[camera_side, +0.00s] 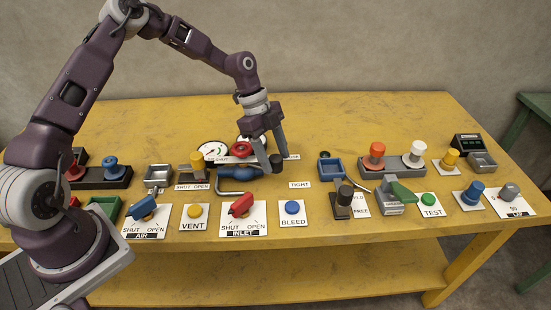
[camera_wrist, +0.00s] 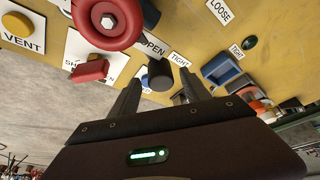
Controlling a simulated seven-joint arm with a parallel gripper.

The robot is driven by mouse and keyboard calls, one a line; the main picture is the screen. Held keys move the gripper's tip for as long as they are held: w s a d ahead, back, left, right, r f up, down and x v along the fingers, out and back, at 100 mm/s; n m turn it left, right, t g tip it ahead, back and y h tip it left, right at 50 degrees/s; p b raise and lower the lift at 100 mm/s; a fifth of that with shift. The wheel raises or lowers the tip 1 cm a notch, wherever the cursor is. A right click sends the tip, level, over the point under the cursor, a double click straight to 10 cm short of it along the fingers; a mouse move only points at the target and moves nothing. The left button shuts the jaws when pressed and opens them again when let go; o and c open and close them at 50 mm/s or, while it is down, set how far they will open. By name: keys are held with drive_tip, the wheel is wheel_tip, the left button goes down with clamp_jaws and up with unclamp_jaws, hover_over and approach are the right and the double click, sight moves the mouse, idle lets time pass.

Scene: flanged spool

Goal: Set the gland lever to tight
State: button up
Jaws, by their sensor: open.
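A dark cylindrical knob (camera_side: 276,161), which looks like the grip of the gland lever, stands at my gripper's fingertips in the side view. The wrist view shows the knob (camera_wrist: 160,75) between my two fingers, with space on both sides. My gripper (camera_side: 272,150) is open and points down over it; whether the fingers reach down around the knob I cannot tell. A TIGHT label (camera_side: 300,184) lies on the table just right of the knob and shows in the wrist view (camera_wrist: 180,58). A LOOSE label (camera_wrist: 219,10) shows at the wrist view's top. The lever's arm is mostly hidden.
A blue valve body (camera_side: 238,173) and a red handwheel (camera_side: 243,150) sit close left of my gripper. The red INLET lever (camera_side: 241,205) and blue BLEED button (camera_side: 292,207) are in front. A blue tray (camera_side: 331,168) stands to the right. Bare table lies behind.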

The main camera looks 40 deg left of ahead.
sight(275, 157)
drive_tip(key=v, duration=0.5)
drive_tip(key=shift+r, duration=0.1)
drive_tip(key=shift+a+r, duration=0.15)
drive_tip(key=shift+r, duration=0.25)
drive_tip(key=s+d+r+n+t+y, duration=0.2)
drive_tip(key=s+r+n+y, duration=0.5)
drive_tip(key=s+r, duration=1)
drive_tip(key=s+r+n+t+h, duration=0.1)
drive_tip(key=s+n+t+h, duration=0.1)
drive_tip(key=s+n, duration=0.8)
drive_tip(key=s+t, duration=0.1)
drive_tip(key=s, duration=0.3)
drive_tip(key=shift+d+r, duration=0.25)
drive_tip(key=shift+r, duration=0.15)
